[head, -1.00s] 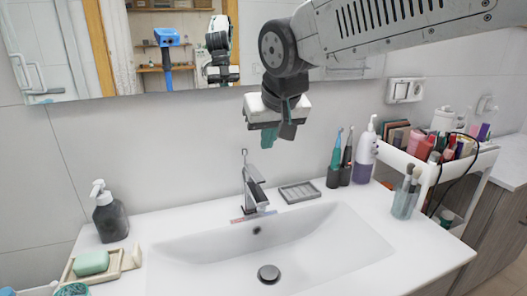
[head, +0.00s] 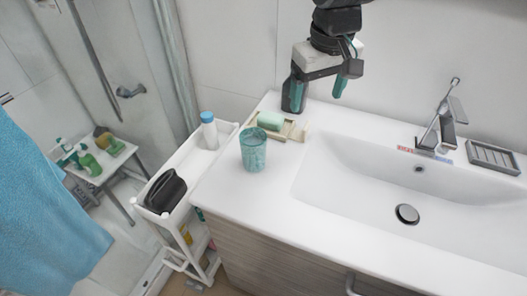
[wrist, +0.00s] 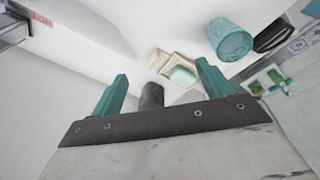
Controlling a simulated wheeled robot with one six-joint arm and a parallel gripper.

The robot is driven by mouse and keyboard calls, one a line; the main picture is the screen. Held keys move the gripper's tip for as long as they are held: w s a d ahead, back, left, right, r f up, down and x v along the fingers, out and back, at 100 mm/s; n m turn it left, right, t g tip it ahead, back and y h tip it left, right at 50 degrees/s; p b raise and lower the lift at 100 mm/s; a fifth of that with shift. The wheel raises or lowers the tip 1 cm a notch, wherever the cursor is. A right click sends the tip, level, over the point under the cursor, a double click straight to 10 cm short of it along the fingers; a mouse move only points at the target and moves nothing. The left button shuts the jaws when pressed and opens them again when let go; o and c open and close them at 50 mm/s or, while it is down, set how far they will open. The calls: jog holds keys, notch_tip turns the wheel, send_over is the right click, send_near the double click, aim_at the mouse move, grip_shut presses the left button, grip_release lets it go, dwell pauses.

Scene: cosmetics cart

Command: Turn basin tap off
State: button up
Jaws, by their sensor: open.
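The chrome basin tap (head: 444,128) stands at the back edge of the white basin (head: 340,175), right of centre in the head view. Its lever slants up, and I can make out no water stream. Part of what looks like the tap (wrist: 12,30) shows at the upper left of the wrist view, beside a red-marked label. My gripper (head: 319,92) is open and empty, well left of the tap and apart from it. It points down above the back of the counter, near the soap dispenser. Its two teal fingers (wrist: 163,84) are spread in the wrist view.
The dark soap dispenser (head: 289,97) is partly hidden behind my gripper. A soap dish (head: 293,132) with green soap and a teal cup (head: 253,150) stand on the left counter. A grey ridged dish (head: 493,157) lies right of the tap. A white cart (head: 222,137) stands at left.

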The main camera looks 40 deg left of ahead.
aim_at(254, 149)
jog(key=s+a+f+n+g+h, duration=0.1)
jog(key=s+a+f+n, duration=0.3)
jog(key=s+a+f, duration=0.45)
jog(key=f, duration=0.3)
jog(key=a+f, duration=0.1)
jog(key=f, duration=0.2)
jog(key=shift+a, duration=0.1)
jog(key=c, duration=1.3)
jog(key=shift+r, duration=0.1)
jog(key=shift+r, duration=0.1)
